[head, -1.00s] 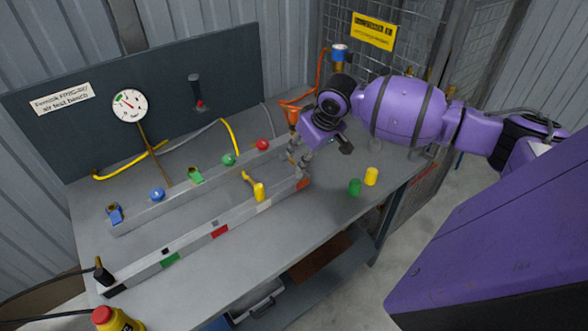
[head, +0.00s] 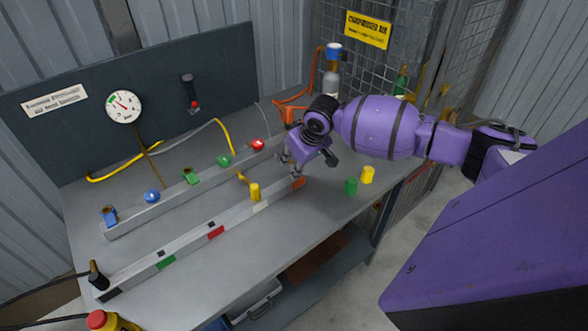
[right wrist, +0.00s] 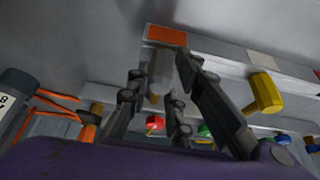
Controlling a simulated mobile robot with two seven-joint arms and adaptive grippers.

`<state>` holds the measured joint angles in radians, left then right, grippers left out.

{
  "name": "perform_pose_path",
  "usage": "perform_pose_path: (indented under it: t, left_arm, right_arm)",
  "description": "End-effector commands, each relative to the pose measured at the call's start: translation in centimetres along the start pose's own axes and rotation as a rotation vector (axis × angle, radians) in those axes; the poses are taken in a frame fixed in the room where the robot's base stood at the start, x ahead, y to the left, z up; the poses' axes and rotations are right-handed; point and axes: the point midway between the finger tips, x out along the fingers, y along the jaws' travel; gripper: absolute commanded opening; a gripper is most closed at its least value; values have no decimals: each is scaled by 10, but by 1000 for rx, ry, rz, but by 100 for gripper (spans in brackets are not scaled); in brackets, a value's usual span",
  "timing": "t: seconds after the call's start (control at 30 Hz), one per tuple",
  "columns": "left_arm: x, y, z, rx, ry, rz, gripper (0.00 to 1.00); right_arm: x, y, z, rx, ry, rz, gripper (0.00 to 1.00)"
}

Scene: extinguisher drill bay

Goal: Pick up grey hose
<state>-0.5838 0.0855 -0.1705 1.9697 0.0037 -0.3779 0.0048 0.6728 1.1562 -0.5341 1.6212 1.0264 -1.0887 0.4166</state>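A grey cylindrical piece (right wrist: 160,68), which looks like the end of the grey hose, stands between my right gripper's fingers in the right wrist view, near the orange segment of the front rail. My right gripper (head: 288,165) is over the right end of that rail (head: 192,240) in the head view. Its two fingers also show in the right wrist view (right wrist: 160,62), one on each side of the grey piece with gaps visible, so it looks open. In the head view the fingers mostly hide this piece. My left gripper is not in view.
A yellow connector (head: 255,192) stands on the front rail, left of my gripper. The back rail carries a red knob (head: 257,144) and other coloured fittings. Green (head: 351,186) and yellow (head: 367,174) caps stand on the bench at right. A black connector (head: 98,275) is at far left.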

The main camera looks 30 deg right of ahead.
Motion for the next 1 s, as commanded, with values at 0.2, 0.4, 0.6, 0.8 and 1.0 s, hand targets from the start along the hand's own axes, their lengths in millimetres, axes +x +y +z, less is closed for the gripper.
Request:
perform_pose_path:
  t: [0.2, 0.4, 0.6, 0.8, 1.0]
  left_arm:
    - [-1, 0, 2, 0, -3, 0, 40]
    - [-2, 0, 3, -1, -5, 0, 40]
    - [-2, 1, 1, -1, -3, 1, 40]
    - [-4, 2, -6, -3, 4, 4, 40]
    - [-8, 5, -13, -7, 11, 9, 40]
  right_arm:
    - [0, 3, 0, 1, 0, 5, 0]
    - [-4, 4, -2, 0, 0, 7, 0]
    - [-25, 4, -12, 0, 4, 7, 0]
    - [-69, 2, -2, -3, 5, 8, 0]
    - [-122, -3, 25, -3, 1, 8, 0]
